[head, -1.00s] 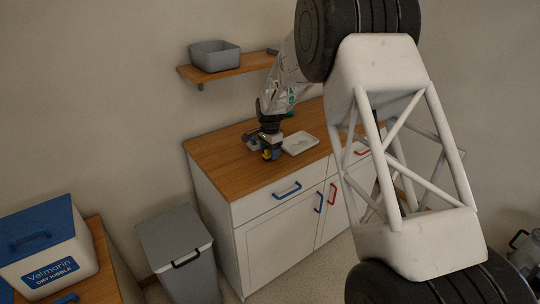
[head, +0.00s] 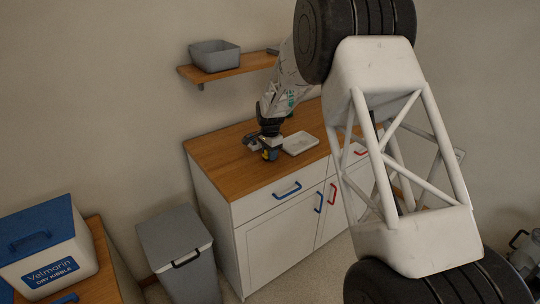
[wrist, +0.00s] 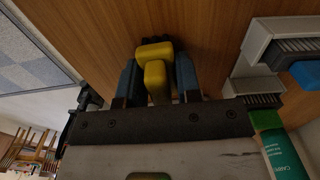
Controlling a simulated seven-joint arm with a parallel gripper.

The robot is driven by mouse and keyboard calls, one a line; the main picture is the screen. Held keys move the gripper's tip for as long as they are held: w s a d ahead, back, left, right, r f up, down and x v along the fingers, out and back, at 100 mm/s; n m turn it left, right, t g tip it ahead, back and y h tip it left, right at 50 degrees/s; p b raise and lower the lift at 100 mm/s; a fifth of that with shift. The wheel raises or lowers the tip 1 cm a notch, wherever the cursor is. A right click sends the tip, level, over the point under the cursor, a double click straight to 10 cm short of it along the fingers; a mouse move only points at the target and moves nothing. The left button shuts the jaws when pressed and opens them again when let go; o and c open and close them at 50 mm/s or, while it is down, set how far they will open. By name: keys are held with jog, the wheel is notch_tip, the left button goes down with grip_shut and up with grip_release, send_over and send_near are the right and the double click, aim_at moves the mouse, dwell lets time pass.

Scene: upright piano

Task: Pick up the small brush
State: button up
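My gripper (wrist: 157,72) is low over the wooden counter, pointing down at its top in the head view (head: 268,154). In the wrist view its two blue fingers stand either side of a yellow, blocky piece (wrist: 155,52). That piece fills most of the gap between them. I cannot tell whether it is the small brush's body or whether the fingers press on it. Dark shapes, shadow or bristles, lie beyond the fingertips. To the right in the wrist view, a grey bristled item (wrist: 265,40) lies apart from the fingers, with a blue piece (wrist: 306,74) beside it.
The counter (head: 225,158) holds a pale shallow tray (head: 300,143) just right of my gripper. A green bottle (wrist: 283,150) shows at the wrist view's lower right. A shelf (head: 228,70) with a grey bin (head: 214,56) is above. The counter's front left is clear.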

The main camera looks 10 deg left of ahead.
jog(key=shift+c, duration=1.4)
jog(key=shift+r, duration=0.1)
jog(key=shift+r, duration=0.75)
notch_tip(320, 180, up, 2)
jog(key=shift+r, duration=0.1)
jog(key=s+d, duration=0.2)
jog(key=s, duration=0.5)
jog(key=s+d+r, duration=0.1)
jog(key=s+d, duration=0.2)
jog(key=s, duration=0.5)
jog(key=shift+d, duration=0.3)
